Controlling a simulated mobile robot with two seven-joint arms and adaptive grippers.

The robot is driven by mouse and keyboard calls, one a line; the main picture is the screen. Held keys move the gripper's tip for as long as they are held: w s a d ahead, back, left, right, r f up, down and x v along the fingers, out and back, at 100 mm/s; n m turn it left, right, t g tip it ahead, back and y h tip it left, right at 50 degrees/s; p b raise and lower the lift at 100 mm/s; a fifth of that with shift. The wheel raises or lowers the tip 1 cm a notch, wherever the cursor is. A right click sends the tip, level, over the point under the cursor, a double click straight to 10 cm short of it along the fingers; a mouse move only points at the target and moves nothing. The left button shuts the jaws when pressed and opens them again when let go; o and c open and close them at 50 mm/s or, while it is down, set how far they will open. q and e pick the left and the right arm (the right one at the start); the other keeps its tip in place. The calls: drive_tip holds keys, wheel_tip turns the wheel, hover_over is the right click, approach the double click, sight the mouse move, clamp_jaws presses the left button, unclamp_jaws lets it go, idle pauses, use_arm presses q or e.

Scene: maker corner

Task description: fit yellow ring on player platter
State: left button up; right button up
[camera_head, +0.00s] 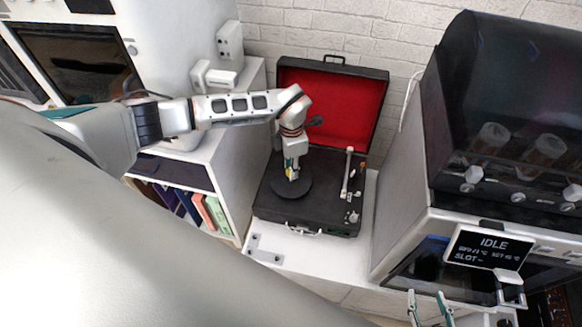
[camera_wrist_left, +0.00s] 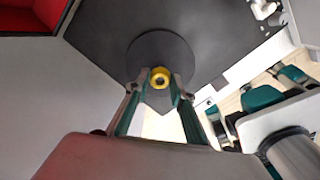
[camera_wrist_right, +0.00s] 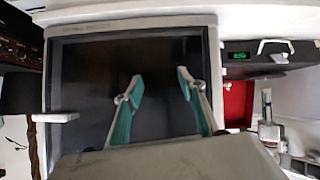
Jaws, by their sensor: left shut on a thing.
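The record player (camera_head: 325,205) stands open on the white counter, with a red-lined lid. Its dark round platter (camera_head: 304,190) lies under my left gripper (camera_head: 292,175). In the left wrist view my left gripper (camera_wrist_left: 158,80) is shut on the yellow ring (camera_wrist_left: 160,77), which sits over the middle of the platter (camera_wrist_left: 185,48). I cannot tell whether the ring touches the platter. In the head view the ring is mostly hidden by the fingers. My right gripper (camera_wrist_right: 160,85) is open and empty, in front of a dark panel; it also shows at the bottom of the head view (camera_head: 430,308).
The tonearm (camera_head: 347,172) stands right of the platter. A machine with an IDLE display (camera_head: 490,246) stands to the right, below a dark-windowed unit (camera_head: 510,110). A shelf with books (camera_head: 190,208) is on the left. The counter front (camera_head: 285,250) has a small metal bracket.

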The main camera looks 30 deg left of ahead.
use_arm(q)
drive_tip(key=shift+r, duration=0.1)
use_arm(e)
drive_tip(key=shift+w+r, duration=0.25)
drive_tip(key=shift+r, duration=0.05)
drive_tip(key=shift+w+r, duration=0.1)
drive_tip(key=shift+w, duration=0.1)
drive_tip(key=shift+r, duration=0.1)
drive_tip(key=shift+s, duration=0.2)
drive_tip(key=shift+s, duration=0.2)
idle(0.3)
use_arm(q)
drive_tip(key=o, duration=0.5)
use_arm(e)
drive_tip(key=shift+w, duration=0.3)
drive_tip(key=shift+w+r, duration=0.1)
drive_tip(key=shift+w, duration=0.05)
